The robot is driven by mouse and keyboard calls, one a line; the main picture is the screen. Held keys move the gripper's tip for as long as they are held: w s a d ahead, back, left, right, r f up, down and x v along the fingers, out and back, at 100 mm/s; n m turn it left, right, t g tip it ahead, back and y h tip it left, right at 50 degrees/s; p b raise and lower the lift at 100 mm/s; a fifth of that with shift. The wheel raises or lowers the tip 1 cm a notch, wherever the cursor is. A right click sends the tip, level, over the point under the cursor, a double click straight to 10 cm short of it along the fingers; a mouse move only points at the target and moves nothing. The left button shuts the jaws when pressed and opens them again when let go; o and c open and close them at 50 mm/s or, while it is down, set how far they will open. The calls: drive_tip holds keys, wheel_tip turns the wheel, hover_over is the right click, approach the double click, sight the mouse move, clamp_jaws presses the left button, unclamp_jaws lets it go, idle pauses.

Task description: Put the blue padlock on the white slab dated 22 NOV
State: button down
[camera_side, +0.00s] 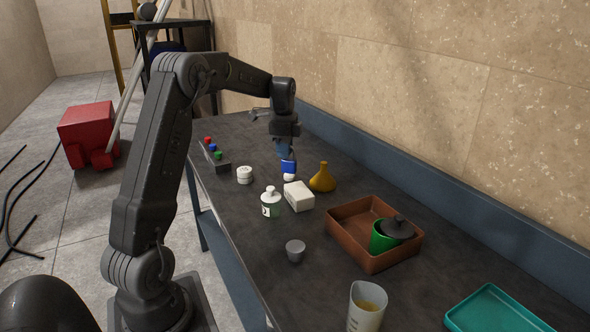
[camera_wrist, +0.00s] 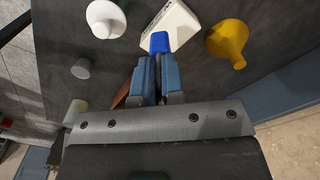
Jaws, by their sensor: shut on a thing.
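My gripper (camera_side: 285,152) points down over the far half of the dark bench. Its blue fingers are shut on the blue padlock (camera_side: 289,167), which shows a pale lower end in the side view. In the wrist view the padlock (camera_wrist: 158,43) sticks out beyond the fingertips (camera_wrist: 157,75); the part between them is hidden. The white slab (camera_side: 299,196) lies on the bench just nearer the side camera than the padlock. In the wrist view the slab (camera_wrist: 172,22) is just beyond the padlock, which overlaps its edge there. Dark lettering shows on the slab but is too small to read.
A yellow flask (camera_side: 322,179) stands right of the slab, a white bottle (camera_side: 270,205) left of it. A white jar (camera_side: 244,175), grey cup (camera_side: 295,251), brown tray (camera_side: 352,255) with a green container, beaker (camera_side: 366,308) and teal tray (camera_side: 497,312) stand around. A wall borders the right.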

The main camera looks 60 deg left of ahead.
sight(295, 168)
drive_tip(key=w+f, duration=0.1)
drive_tip(key=w+d, duration=0.1)
drive_tip(key=shift+w+d+f, duration=0.2)
drive_tip(key=shift+w+f, duration=0.1)
drive_tip(key=shift+f, duration=2.1)
drive_tip(key=shift+f, duration=0.15)
drive_tip(key=c, duration=1.2)
unclamp_jaws()
drive_tip(key=shift+c, duration=0.2)
